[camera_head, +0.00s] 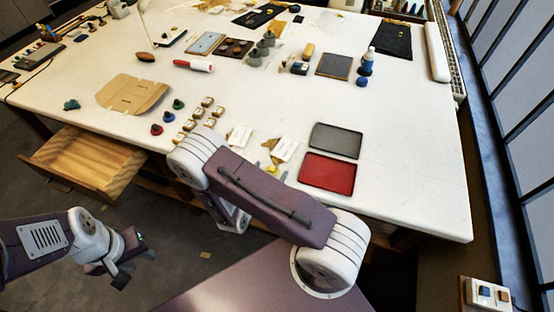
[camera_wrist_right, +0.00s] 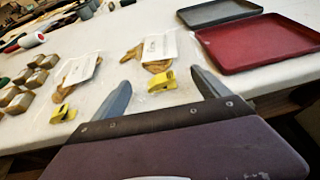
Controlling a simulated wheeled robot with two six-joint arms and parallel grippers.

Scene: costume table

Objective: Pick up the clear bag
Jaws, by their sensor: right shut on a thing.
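Two clear bags lie flat near the table's front edge, each with a white card, something tan inside and a yellow clip at its front. In the right wrist view, the right-hand clear bag (camera_wrist_right: 160,46) lies between the two fingers of my right gripper (camera_wrist_right: 160,77), with its yellow clip in the gap. My right gripper is shut on this bag. The left-hand clear bag (camera_wrist_right: 82,68) lies outside the left finger. Both bags also show in the head view, the left (camera_head: 239,137) and the right (camera_head: 284,149). My left gripper (camera_head: 120,276) hangs off the table; its fingers are unclear.
A red tray (camera_head: 327,174) and a grey tray (camera_head: 336,141) lie right of the bags. Several small beige blocks (camera_head: 198,113) stand to the left. A brown cardboard piece (camera_head: 132,95) lies further left, above an open wooden drawer (camera_head: 88,160). The table's right front is clear.

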